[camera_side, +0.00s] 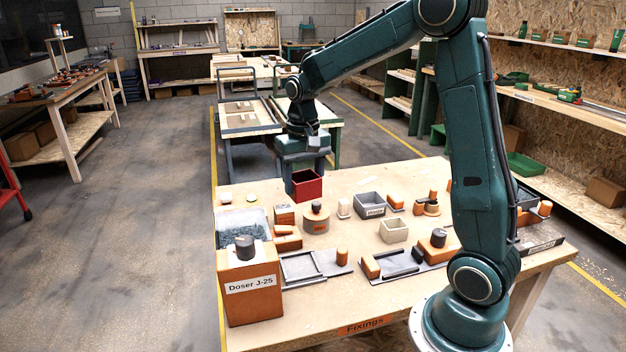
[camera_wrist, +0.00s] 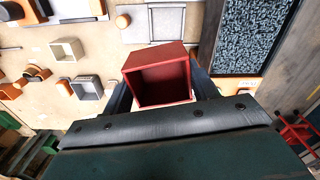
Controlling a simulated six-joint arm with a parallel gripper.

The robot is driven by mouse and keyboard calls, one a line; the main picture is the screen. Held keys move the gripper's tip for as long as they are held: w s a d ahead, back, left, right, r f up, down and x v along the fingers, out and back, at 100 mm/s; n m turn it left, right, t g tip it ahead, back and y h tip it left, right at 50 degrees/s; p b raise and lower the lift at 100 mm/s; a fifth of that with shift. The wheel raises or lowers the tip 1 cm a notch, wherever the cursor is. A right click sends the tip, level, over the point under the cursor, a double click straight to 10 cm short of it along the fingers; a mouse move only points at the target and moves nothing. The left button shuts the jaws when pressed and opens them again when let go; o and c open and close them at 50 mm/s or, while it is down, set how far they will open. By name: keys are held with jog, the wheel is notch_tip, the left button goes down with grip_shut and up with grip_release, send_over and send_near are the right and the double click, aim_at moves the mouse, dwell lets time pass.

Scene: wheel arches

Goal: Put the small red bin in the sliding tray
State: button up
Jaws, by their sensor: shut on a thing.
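The small red bin (camera_side: 307,187) is held between the fingers of my gripper (camera_side: 305,167), above the far part of the table. In the wrist view the bin (camera_wrist: 160,59) is between both fingers, and its open, empty inside shows. A grey tray with a raised rim (camera_side: 302,267) lies at the table's front left, apart from the bin. Its grey surface (camera_wrist: 167,23) shows beyond the bin in the wrist view. A second grey fixture with rails (camera_side: 397,263) is to its right. I cannot tell for sure which one slides.
A clear bin of dark pieces (camera_side: 243,217) and the orange Doser J-25 block (camera_side: 250,291) stand at the left. A grey bin (camera_side: 370,205), a beige bin (camera_side: 394,231) and several orange blocks fill the middle and right. Bare table (camera_side: 345,180) shows at the back.

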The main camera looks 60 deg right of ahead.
jog(key=shift+a+m, duration=1.2)
jog(key=shift+a, duration=0.1)
send_over(300, 267)
notch_tip(300, 267, down, 16)
jog(key=shift+f, duration=0.1)
jog(key=shift+f, duration=1.85)
jog(key=shift+f, duration=0.1)
jog(key=o, duration=1)
